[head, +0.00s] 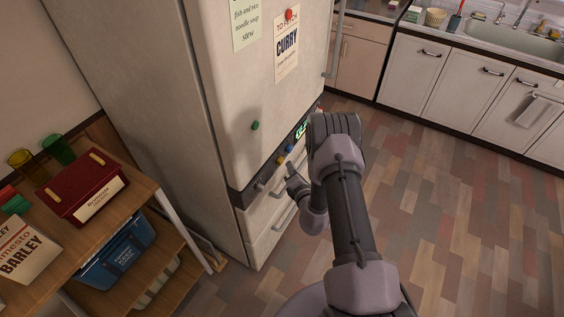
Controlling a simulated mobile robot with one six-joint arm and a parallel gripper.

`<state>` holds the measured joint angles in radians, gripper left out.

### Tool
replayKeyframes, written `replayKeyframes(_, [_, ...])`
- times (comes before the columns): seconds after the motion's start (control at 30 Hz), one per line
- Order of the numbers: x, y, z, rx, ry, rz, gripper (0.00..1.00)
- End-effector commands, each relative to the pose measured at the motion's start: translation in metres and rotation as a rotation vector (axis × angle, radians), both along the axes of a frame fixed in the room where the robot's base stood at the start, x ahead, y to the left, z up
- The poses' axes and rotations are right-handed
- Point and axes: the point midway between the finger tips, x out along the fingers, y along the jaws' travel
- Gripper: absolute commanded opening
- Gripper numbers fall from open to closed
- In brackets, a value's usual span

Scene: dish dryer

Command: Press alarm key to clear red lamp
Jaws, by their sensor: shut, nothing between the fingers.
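A dark control strip (241,198) runs across the front of a tall cream fridge (165,100). It carries a lit green display (301,131), a blue key (289,149), a yellow-orange key (281,160) and a pale knob (260,187). My arm hides the strip's right part. I cannot clearly make out the red lamp or which key is the alarm key.
Drawer handles sit below the strip, close to my gripper. A wooden shelf (150,190) at the left holds a red box (88,187), green and amber cups, and a blue crate (117,250). White cabinets (465,90) with a sink stand at the back right. The floor (450,200) is clear.

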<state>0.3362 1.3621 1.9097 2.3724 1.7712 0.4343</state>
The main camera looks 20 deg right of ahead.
Motion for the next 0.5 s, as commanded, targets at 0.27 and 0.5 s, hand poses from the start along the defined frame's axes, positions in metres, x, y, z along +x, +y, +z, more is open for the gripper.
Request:
replayKeyframes(0.27, [-0.008,-0.007,0.000,0.000,0.001,-0.002,0.00])
replayKeyframes(0.5, [-0.027,-0.022,0.000,0.001,0.001,-0.002,0.00])
